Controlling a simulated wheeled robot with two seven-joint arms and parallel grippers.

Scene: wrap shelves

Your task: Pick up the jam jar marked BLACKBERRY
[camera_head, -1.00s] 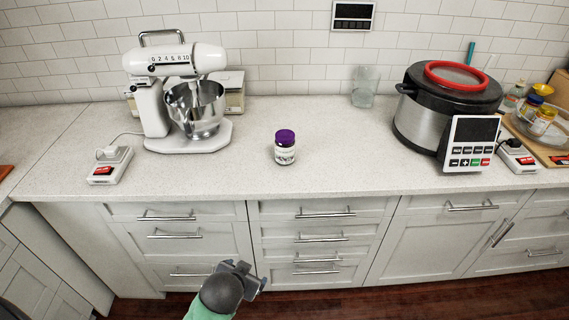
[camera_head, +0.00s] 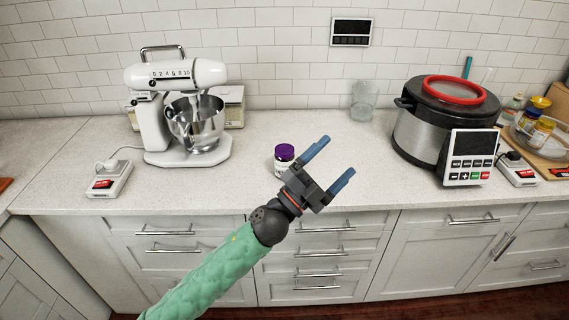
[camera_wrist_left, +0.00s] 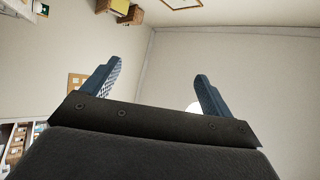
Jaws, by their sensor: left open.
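A small jar with a purple lid (camera_head: 283,155) stands upright on the counter, partly hidden behind my left gripper in the head view. Its label is too small and covered to read. My left gripper (camera_head: 329,163) is open and empty, raised in front of and to the right of the jar, with its blue fingers pointing up and right. In the left wrist view the two fingers (camera_wrist_left: 157,85) are spread apart with nothing between them, facing a wall and ceiling. My right gripper is not in view.
A white stand mixer (camera_head: 175,105) with a steel bowl stands left on the counter (camera_head: 240,190). A clear glass (camera_head: 363,101) is at the back. A large cooker (camera_head: 425,125) with a control panel (camera_head: 470,157) is right. Counter around the jar is mostly clear.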

